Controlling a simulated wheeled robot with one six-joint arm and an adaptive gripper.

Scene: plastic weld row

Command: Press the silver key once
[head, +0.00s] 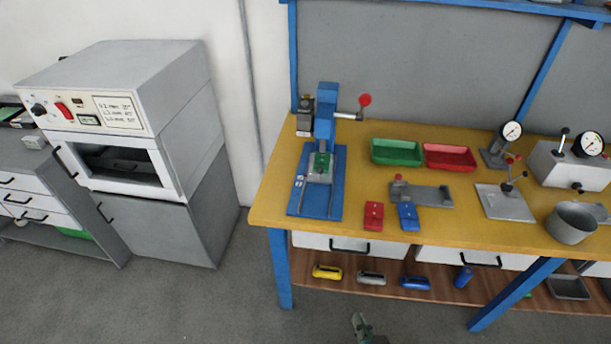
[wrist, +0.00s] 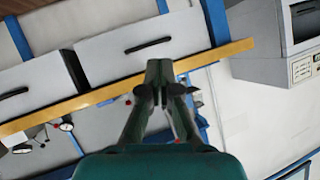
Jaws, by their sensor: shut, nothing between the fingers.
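I cannot make out a silver key for certain in either view. The blue press (head: 325,115) stands at the left end of the bench, with small pale marks on its blue base plate (head: 335,190). The oven's control panel (head: 85,108) at the left has a black knob, a red switch and small buttons, too small to tell apart. My gripper (head: 358,320) is low in front of the bench, at the bottom of the head view. In the wrist view my gripper (wrist: 160,72) has its fingers together, with nothing held, and touches nothing that I can see.
The yellow bench top (head: 270,205) carries a green tray (head: 397,152), a red tray (head: 450,157), red and blue blocks, gauges and a metal pot (head: 571,222). Drawers and a wooden shelf (head: 350,292) with small items sit below. Grey floor lies open in front.

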